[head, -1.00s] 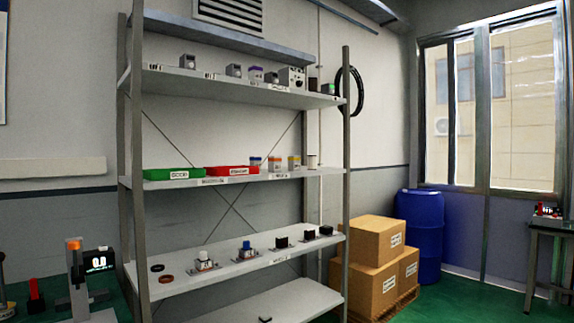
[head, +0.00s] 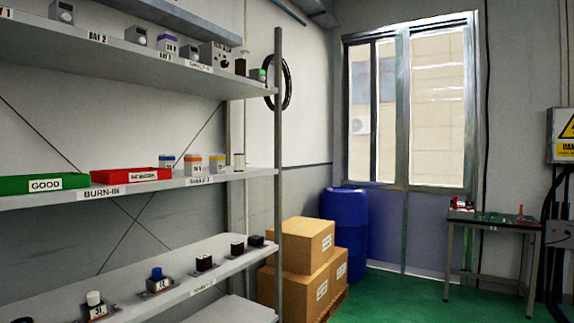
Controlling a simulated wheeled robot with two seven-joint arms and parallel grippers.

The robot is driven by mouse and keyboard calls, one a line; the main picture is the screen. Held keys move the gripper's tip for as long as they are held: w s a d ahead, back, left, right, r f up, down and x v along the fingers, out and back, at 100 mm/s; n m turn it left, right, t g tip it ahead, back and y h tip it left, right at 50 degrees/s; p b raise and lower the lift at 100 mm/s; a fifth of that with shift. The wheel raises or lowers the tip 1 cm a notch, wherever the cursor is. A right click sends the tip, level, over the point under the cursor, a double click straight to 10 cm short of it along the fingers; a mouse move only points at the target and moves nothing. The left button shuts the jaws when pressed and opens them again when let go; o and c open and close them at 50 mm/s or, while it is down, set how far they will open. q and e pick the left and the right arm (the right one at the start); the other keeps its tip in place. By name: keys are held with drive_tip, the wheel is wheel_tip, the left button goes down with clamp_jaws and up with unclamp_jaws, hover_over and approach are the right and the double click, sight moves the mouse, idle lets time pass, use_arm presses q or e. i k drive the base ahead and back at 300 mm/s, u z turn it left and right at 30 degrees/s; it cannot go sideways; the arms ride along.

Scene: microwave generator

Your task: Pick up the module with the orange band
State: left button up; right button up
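A small white module with an orange band (head: 193,165) stands upright on the middle shelf (head: 130,188) of the rack at left. To its left is a similar module with a blue band (head: 167,162). To its right is one with a yellowish band (head: 217,164), and farther right a small white and dark piece (head: 239,162). The modules look apart from each other. Neither of my grippers shows in the head view.
Left of the modules are a red tray (head: 130,174) and a green GOOD tray (head: 50,184). A rack post (head: 278,130) stands to their right. Cardboard boxes (head: 300,260), a blue barrel (head: 344,225) and a small table (head: 490,222) stand beyond. Green floor (head: 400,300) is clear at lower right.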

sight(193, 163)
drive_tip(key=z, duration=0.3)
drive_tip(key=i, duration=2.05)
drive_tip(key=u, duration=0.4)
